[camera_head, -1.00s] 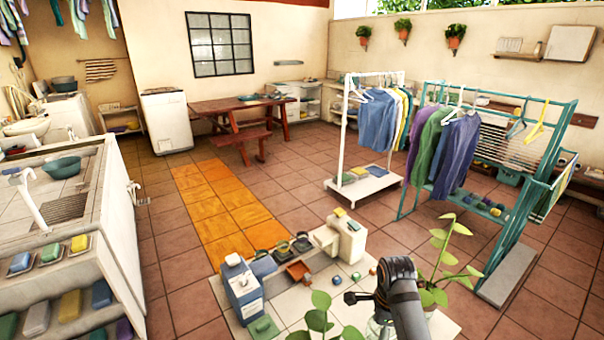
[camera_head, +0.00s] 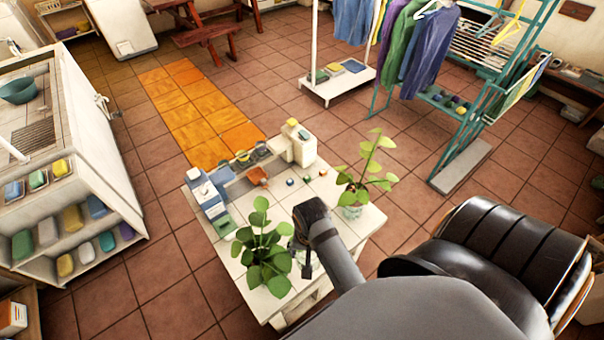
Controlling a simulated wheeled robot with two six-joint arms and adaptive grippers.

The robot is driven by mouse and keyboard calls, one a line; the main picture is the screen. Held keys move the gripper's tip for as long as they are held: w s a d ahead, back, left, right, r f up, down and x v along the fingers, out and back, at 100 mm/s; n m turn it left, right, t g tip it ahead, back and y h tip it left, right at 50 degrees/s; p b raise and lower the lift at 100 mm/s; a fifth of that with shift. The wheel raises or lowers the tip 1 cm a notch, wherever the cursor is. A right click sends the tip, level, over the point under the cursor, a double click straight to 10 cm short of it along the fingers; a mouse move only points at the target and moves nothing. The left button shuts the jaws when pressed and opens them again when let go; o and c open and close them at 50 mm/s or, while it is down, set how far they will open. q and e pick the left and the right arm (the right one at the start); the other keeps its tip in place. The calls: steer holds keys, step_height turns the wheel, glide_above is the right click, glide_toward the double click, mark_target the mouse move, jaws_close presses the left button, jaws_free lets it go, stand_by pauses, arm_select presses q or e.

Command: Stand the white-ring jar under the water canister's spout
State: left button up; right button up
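A small white table (camera_head: 372,222) stands below me. At its left end is a white-and-blue container (camera_head: 204,190). At its far end is a cream canister-like block (camera_head: 299,146) with a yellow piece on top. I cannot tell which is the water canister, and no spout can be made out. My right gripper (camera_head: 299,258) is low over the near part of the table, beside a leafy plant. A clear glass shape (camera_head: 312,268) shows just by its fingers. I cannot tell whether it is the white-ring jar or whether it is held. My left gripper is out of view.
A leafy plant (camera_head: 262,255) stands left of my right gripper, and another potted plant (camera_head: 362,182) stands beyond it. A black padded seat (camera_head: 500,250) is at right. Tiled floor is open to the left.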

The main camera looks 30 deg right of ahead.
steer(key=shift+w+f, duration=0.25)
steer(key=shift+w, duration=0.3)
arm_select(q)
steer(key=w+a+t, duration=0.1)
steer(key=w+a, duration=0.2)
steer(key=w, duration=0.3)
arm_select(e)
steer(key=w+d+f+b, duration=0.2)
steer(key=d+f+b, duration=0.1)
steer(key=f+b, duration=0.1)
steer(key=w+d+f+b, duration=0.3)
steer(key=d+f+b, duration=0.1)
steer(key=b, duration=0.3)
steer(key=w+d+f+b, duration=0.2)
steer(key=d+f+b, duration=0.1)
steer(key=f+b, duration=0.2)
steer(key=shift+w+d+f+b, duration=0.15)
steer(key=shift+w+d+b, duration=0.25)
steer(key=shift+b, duration=0.35)
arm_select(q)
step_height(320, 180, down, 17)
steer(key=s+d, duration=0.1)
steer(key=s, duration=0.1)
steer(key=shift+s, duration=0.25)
arm_select(e)
steer(key=shift+r, duration=0.35)
